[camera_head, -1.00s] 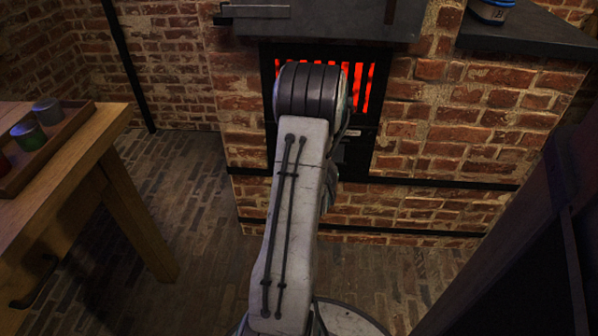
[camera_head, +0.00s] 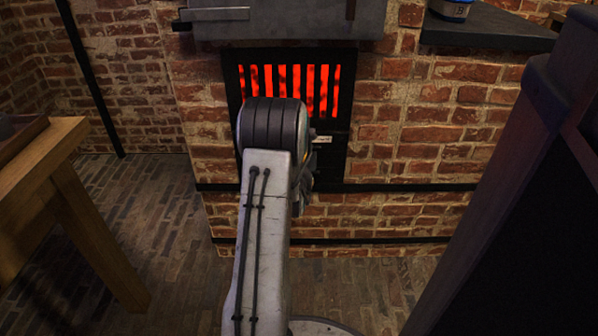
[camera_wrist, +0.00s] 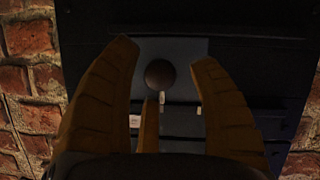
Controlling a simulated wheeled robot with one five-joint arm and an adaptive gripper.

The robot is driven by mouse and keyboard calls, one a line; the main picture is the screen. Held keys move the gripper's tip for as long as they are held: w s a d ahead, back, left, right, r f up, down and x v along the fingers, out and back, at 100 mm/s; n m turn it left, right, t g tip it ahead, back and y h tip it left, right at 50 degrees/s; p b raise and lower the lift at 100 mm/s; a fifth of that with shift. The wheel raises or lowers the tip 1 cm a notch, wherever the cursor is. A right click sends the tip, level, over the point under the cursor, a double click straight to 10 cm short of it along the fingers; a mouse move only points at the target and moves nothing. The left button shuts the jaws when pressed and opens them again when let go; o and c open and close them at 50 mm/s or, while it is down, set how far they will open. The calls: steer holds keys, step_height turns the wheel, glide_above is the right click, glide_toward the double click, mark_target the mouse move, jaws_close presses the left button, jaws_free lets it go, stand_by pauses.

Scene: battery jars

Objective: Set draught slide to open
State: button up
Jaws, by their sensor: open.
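In the wrist view a round dark knob (camera_wrist: 160,74) stands out from a grey slide plate (camera_wrist: 185,50) on the dark stove front. My gripper (camera_wrist: 164,53) is open, with its brown fingers to the left and right of the knob and a third finger below it. The knob is between the fingers in the picture; I cannot tell the gap in depth or any contact. Two small pale marks and a white label (camera_wrist: 135,121) show below the knob. In the head view my arm hides the knob and most of the gripper.
Red glowing bars (camera_head: 290,88) show in the stove front above my arm. A grey ledge (camera_head: 280,28) juts out over it. A wooden table (camera_head: 45,165) stands at left, a dark upright panel (camera_head: 510,200) close at right. A dark shelf (camera_head: 490,38) is at upper right.

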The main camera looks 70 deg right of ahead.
steer(key=shift+d+f, duration=0.15)
steer(key=shift+d, duration=0.2)
steer(key=shift+w, duration=0.1)
jaws_close()
stand_by(0.4)
